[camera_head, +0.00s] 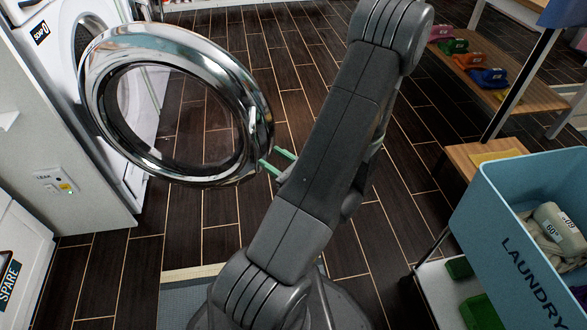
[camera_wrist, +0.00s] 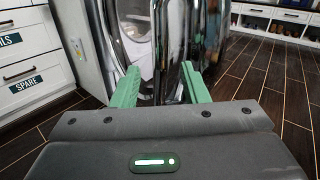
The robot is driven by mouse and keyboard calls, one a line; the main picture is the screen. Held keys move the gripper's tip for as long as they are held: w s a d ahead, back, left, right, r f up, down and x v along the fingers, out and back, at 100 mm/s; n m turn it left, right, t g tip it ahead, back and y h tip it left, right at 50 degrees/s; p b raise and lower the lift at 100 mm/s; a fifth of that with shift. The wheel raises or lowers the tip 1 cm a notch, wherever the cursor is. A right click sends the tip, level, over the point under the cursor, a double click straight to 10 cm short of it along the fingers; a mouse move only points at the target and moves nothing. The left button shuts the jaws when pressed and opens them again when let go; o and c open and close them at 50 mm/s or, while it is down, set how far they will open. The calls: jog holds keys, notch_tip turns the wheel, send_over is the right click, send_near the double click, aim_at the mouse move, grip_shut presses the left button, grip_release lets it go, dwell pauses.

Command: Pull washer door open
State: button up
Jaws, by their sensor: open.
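The washer door (camera_head: 246,85) is a chrome ring around a dark glass window. In the head view it stands swung out from the white washer (camera_head: 52,68) at the left, over the floor. My gripper (camera_head: 277,161) has green fingers at the door's lower right rim. In the wrist view the chrome door (camera_wrist: 170,45) rises upright ahead, and its edge lies in line with the gap between the open fingers of my gripper (camera_wrist: 160,84). I cannot tell whether the fingers touch it. The door's hinge is not clear.
A blue laundry bin (camera_head: 490,215) with cloths stands at the right. A wooden shelf (camera_head: 540,96) with coloured folded items is behind it. White drawers (camera_wrist: 22,62) stand at the left in the wrist view. The dark plank floor (camera_head: 300,95) beyond the door is clear.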

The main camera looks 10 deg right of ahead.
aim_at(259, 150)
jog(key=p+v, duration=0.1)
jog(key=v, duration=0.5)
jog(key=shift+s+d, duration=0.25)
jog(key=shift+s, duration=0.05)
jog(key=b+x, duration=0.2)
jog(key=x, duration=1.2)
jog(key=shift+b, duration=0.35)
jog(key=shift+s+a, duration=0.1)
